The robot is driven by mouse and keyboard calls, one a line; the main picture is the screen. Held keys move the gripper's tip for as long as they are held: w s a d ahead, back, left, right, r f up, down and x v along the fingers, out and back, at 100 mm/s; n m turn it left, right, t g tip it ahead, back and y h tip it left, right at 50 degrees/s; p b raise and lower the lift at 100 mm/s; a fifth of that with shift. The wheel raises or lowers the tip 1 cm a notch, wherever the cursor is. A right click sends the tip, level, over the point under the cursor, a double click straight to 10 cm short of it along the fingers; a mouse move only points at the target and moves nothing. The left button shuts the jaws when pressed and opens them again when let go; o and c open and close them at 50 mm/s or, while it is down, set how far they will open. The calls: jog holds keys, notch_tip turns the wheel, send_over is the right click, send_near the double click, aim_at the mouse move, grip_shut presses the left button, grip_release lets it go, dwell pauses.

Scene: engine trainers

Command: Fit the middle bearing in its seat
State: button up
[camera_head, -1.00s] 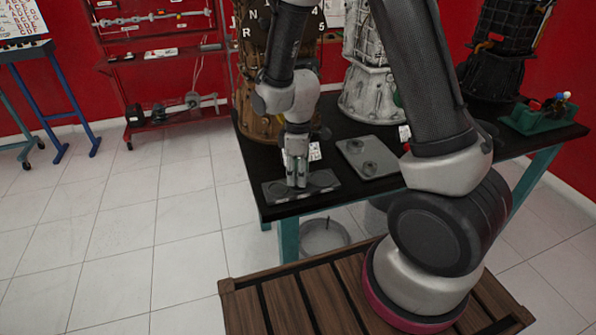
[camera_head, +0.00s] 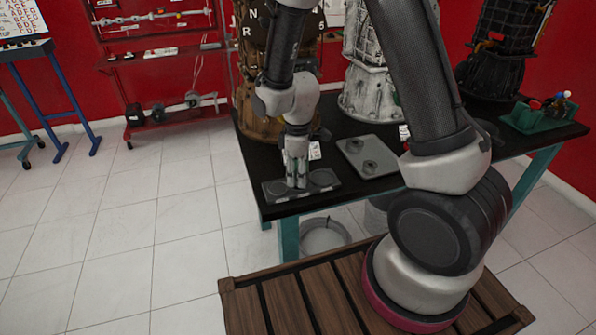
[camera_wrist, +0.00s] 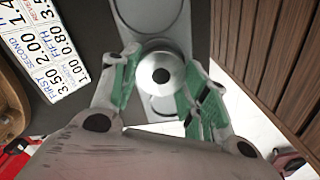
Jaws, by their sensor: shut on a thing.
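My gripper (camera_head: 297,182) points down over the dark grey plate (camera_head: 272,192) at the table's near left corner. In the wrist view, my gripper (camera_wrist: 160,88) has its green-padded fingers shut on a round silver bearing (camera_wrist: 160,62) with a dark centre hole. The bearing is over the middle of the plate (camera_wrist: 187,12), between a large round recess above and another partly hidden recess below. I cannot tell whether it rests in a seat or is held just above it.
Large engine trainers stand behind on the black table (camera_head: 250,168). A green stand (camera_head: 540,117) is at the far right. A white card with printed numbers (camera_wrist: 55,45) lies beside the plate.

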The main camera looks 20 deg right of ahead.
jog(key=shift+f, duration=0.55)
jog(key=o, duration=1.2)
notch_tip(320, 180, up, 12)
dwell(0.4)
